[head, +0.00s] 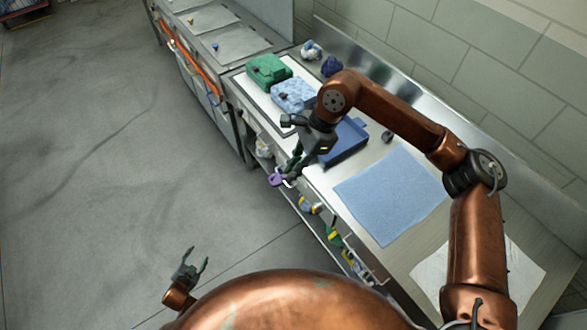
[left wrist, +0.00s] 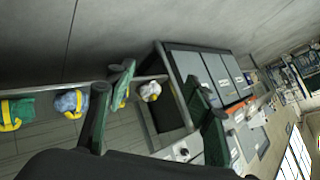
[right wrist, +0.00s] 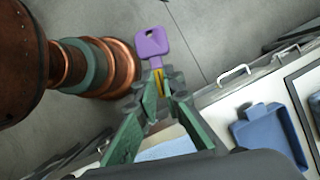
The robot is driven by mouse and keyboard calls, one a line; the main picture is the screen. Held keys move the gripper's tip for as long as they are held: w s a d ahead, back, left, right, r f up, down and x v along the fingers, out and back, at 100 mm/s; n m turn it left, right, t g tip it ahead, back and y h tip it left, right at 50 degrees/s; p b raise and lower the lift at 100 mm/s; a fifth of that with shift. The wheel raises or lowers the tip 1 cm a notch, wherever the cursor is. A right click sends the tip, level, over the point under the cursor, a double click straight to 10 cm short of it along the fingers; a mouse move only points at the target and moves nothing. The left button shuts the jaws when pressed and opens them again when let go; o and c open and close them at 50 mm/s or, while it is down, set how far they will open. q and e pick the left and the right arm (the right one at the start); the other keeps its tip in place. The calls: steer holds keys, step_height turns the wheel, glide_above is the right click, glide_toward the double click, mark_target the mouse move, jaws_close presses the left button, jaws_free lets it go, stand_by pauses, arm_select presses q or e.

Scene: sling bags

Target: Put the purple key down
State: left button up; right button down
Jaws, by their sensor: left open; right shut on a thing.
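The purple key (head: 276,180) hangs out past the front edge of the counter in the head view. My right gripper (head: 290,171) is shut on it. In the right wrist view the purple key (right wrist: 150,43) has its broad head pointing away from the fingers, and its yellowish shaft sits between the fingertips (right wrist: 158,88). Grey floor shows behind the key. My left gripper (head: 194,262) is open and empty over the floor, low and left of the counter. Its spread fingers also show in the left wrist view (left wrist: 158,95).
A blue tray (head: 352,146) lies on the counter behind the right gripper, partly hidden. A blue mat (head: 390,195) lies right of it. A green bag (head: 268,70) and a light-blue bag (head: 290,96) lie left. Several things fill the shelf below. A small dark object (head: 387,136) stands behind the mat.

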arm_select(q)
steer(key=s+d+f+n+g, duration=0.1)
steer(key=s+f+n+g, duration=0.1)
steer(key=s+f, duration=0.6)
steer(key=s+d+f+n+g, duration=0.25)
steer(key=s+f, duration=0.25)
steer(key=s, duration=0.5)
steer(key=s+d+f+n+g, duration=0.1)
steer(key=s+d+f+g, duration=0.1)
steer(key=s, duration=0.9)
steer(key=s+d+f+n+g, duration=0.1)
steer(key=s+d+f+g, duration=0.2)
steer(key=s, duration=0.8)
step_height(320, 180, down, 2)
steer(key=shift+s+d+f, duration=0.1)
steer(key=shift+s+d, duration=0.05)
steer(key=shift+d, duration=0.4)
